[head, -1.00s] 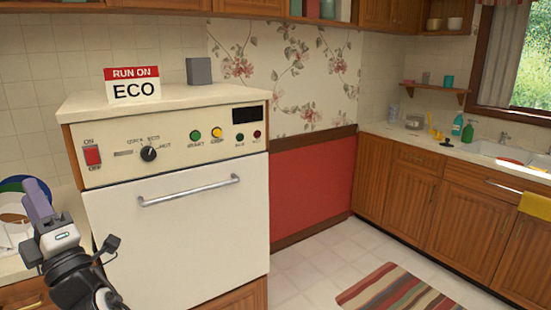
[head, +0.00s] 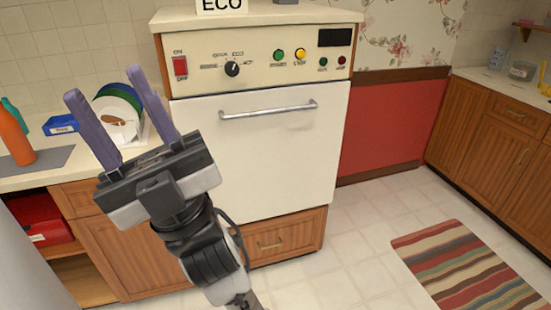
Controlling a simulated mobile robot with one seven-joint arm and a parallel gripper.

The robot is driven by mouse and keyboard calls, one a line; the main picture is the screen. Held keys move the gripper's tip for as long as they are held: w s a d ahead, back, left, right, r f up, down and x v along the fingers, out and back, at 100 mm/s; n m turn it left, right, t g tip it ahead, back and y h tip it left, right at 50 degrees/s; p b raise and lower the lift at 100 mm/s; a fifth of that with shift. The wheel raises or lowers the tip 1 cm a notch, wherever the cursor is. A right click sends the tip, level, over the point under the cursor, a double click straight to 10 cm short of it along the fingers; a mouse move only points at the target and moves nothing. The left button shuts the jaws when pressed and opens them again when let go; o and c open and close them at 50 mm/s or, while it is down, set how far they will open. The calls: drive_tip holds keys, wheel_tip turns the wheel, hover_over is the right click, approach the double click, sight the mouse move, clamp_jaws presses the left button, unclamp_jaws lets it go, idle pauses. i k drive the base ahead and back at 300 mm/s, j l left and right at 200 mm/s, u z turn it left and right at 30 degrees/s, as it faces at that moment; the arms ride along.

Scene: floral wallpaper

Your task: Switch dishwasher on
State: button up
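The white dishwasher (head: 262,155) stands in the middle of the head view with its door shut and a horizontal metal handle (head: 268,109). Its panel (head: 218,78) has a red ON/OFF rocker switch (head: 180,66) at the left, a black program knob (head: 232,69), a green button (head: 278,55), a yellow button (head: 300,54), two small buttons and a dark display (head: 333,37). The knob's exact setting is too small to tell. The sign on top, reading ECO (head: 221,5), is cut off by the picture edge. My gripper (head: 107,100) is open and empty, in front of the counter left of the dishwasher.
Plates in a rack (head: 121,108), a blue box (head: 61,125) and an orange bottle (head: 15,133) stand on the left counter (head: 90,160). A striped rug (head: 470,268) lies on the floor at right. The tiled floor (head: 350,240) before the dishwasher is clear.

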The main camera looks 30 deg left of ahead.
sight(180, 65)
drive_tip(key=u, duration=1.45)
drive_tip(key=i+l+z, duration=0.1)
drive_tip(key=i, duration=0.3)
drive_tip(key=i+l+z, duration=0.15)
drive_tip(key=i+l, duration=0.15)
drive_tip(key=i, duration=0.1)
